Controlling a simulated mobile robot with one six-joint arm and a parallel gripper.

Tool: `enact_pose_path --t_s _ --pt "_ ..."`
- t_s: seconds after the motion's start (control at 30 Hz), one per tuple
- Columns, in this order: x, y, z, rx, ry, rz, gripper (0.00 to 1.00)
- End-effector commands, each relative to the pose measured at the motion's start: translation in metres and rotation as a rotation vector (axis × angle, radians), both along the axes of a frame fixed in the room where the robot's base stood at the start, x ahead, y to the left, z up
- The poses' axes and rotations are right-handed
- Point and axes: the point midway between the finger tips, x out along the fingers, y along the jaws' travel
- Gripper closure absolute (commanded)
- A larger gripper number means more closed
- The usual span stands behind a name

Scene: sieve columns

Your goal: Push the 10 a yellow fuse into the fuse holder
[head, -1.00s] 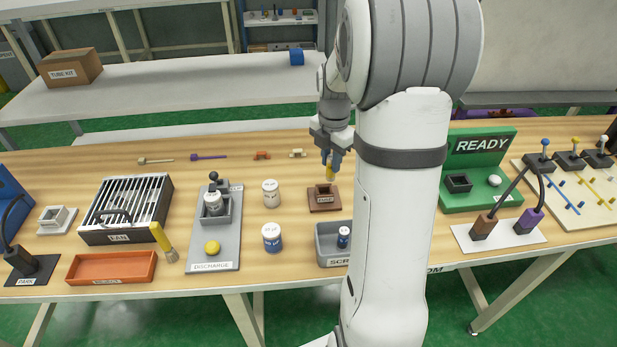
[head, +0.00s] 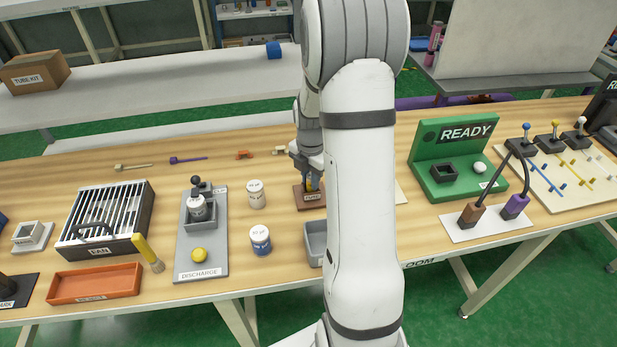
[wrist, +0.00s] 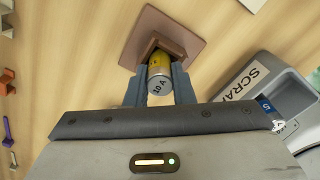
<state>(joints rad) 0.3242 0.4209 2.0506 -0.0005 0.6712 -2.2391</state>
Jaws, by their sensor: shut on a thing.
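The yellow fuse (wrist: 160,72), a cylinder with a silver end cap marked 10 A, is between the fingers of my gripper (wrist: 160,88) in the wrist view. My gripper is shut on it. The fuse holder is a brown square base with a raised socket (wrist: 178,45), and the fuse's far end is at that socket. How deep it sits is hidden. In the head view my gripper (head: 310,183) is directly over the brown holder (head: 309,202), and only a bit of yellow shows between the fingers.
A grey scrap bin (wrist: 258,88) stands close beside the holder, with a small blue-labelled cylinder (wrist: 266,106) in it. The green READY stand (head: 455,172) is to the right.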

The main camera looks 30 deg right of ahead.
Motion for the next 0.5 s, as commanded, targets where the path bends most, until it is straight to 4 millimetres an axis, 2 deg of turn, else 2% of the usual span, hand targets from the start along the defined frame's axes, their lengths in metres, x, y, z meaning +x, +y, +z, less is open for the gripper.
enact_pose_path --t_s 0.27,0.3,0.5 --pt "0.0003 0.0003 -0.0027 -0.001 -0.001 0.001 1.00" --pt "0.0003 0.0003 -0.0030 -0.001 -0.001 0.001 0.77" --pt "0.0003 0.0005 -0.0018 -0.001 -0.001 0.001 0.61"
